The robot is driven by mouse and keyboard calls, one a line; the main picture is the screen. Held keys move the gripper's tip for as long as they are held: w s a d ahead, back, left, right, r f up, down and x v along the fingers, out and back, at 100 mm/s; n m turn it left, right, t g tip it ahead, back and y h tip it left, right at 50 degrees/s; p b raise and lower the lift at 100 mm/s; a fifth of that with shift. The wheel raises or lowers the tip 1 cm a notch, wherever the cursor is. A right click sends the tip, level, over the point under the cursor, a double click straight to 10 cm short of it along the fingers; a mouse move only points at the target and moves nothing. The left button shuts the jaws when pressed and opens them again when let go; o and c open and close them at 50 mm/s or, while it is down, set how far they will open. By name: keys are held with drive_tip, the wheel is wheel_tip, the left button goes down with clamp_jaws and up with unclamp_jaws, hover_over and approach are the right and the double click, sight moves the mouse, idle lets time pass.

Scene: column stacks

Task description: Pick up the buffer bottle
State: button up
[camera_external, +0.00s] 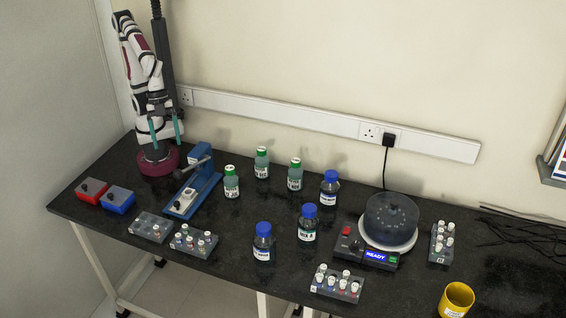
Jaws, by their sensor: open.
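Several bottles stand upright on the black bench. Three have green caps: one at left (231,184), one at the back (262,164) and one right of it (295,177). Three have blue caps: one at the back right (330,190), one in the middle with a greenish lower part (307,226) and one at the front (263,246). The labels are too small to read surely, so I cannot tell which is the buffer bottle. My gripper (166,142), with teal fingers, is open and empty at the back left, pointing down, well apart from all bottles.
A blue press-like device (205,185) stands between my gripper and the bottles. Red (91,190) and blue (118,200) boxes, vial racks (193,241) (337,284) (441,243), a centrifuge (390,222) reading READY and a yellow cup (456,299) surround them. Cables (515,228) lie at right.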

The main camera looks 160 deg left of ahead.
sight(300, 166)
drive_tip(key=w+a+n+t+y, duration=0.2)
drive_tip(key=w+a+n, duration=0.1)
drive_tip(key=w+a, duration=0.3)
drive_tip(key=w+a+n+t+y, duration=0.2)
drive_tip(key=w+a+n+t, duration=0.15)
drive_tip(key=a, duration=0.45)
drive_tip(key=s+a+r+n+g+y, duration=0.1)
drive_tip(key=s+a+n+g+y, duration=0.15)
drive_tip(key=a+n+y, duration=0.75)
drive_tip(key=s+a+f+m+g+h, duration=0.1)
drive_tip(key=s+a+f+m+h, duration=0.2)
drive_tip(key=a, duration=0.5)
wheel_tip(300, 166, down, 11)
drive_tip(key=y, duration=0.1)
drive_tip(key=x, duration=0.9)
drive_tip(key=shift+w+a, duration=0.15)
drive_tip(key=shift+w, duration=0.2)
drive_tip(key=x, duration=0.5)
drive_tip(key=shift+w+a+r, duration=0.2)
drive_tip(key=shift+w, duration=0.25)
clamp_jaws()
